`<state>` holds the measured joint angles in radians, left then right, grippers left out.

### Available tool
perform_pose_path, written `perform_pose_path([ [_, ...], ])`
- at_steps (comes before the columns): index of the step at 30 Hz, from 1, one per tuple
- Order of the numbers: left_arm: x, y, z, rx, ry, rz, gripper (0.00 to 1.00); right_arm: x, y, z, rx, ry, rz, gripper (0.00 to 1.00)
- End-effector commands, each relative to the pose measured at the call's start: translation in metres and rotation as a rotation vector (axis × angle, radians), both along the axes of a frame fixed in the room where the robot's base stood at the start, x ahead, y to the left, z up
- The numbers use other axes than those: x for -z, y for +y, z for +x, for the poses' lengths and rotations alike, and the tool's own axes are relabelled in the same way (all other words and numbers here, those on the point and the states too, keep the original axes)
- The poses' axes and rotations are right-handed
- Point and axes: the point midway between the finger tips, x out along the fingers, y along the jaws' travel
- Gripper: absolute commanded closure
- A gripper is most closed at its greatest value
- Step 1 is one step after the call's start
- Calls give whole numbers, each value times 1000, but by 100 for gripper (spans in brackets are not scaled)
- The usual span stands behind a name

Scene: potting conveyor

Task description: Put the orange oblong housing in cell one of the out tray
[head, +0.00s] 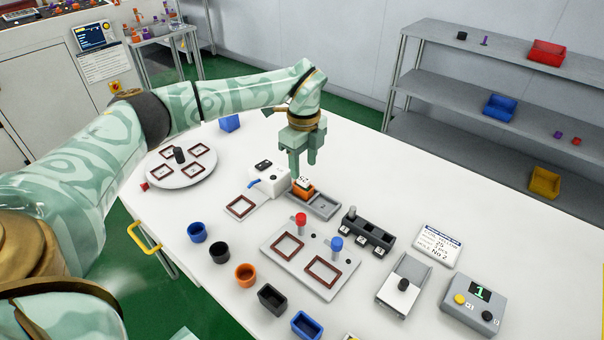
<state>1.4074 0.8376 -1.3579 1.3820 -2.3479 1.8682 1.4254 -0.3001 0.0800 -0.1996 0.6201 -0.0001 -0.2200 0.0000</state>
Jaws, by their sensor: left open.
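An orange oblong housing (301,191) with a white-and-dark top sits at the left end of a shallow grey tray (334,214). The tray's compartment to its right looks empty. My left gripper (303,169) is open, fingers pointing down, just above the housing. I cannot tell whether the fingertips touch it. A black rack (387,240) with white-labelled cells stands to the right of the grey tray. The cell numbers are too small to read, and I cannot tell which of the two is the out tray. My right gripper is not in view.
A white device (268,180) stands close left of the housing. A plate with red (301,220) and blue (336,244) knobs lies in front. Blue, black and orange cups (245,274) and a round turntable (181,168) are at left.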

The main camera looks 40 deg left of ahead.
Motion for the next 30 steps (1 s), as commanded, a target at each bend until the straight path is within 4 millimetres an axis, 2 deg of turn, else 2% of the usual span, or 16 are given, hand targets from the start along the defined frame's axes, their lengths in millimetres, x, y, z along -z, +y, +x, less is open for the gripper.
perform_pose_path([
  [1, -18, 0, 0, 0, -5, 1, 54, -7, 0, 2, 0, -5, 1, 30],
  [3, -31, 0, 0, 0, -3, 1, 54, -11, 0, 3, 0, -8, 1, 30],
  [9, -55, 0, 0, 0, -1, 0, 54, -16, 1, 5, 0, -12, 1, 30],
  [27, -58, 0, 0, 1, 1, 0, 54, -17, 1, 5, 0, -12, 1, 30],
  [30, -71, 0, -1, 1, -6, 1, 54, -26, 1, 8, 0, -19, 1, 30],
])
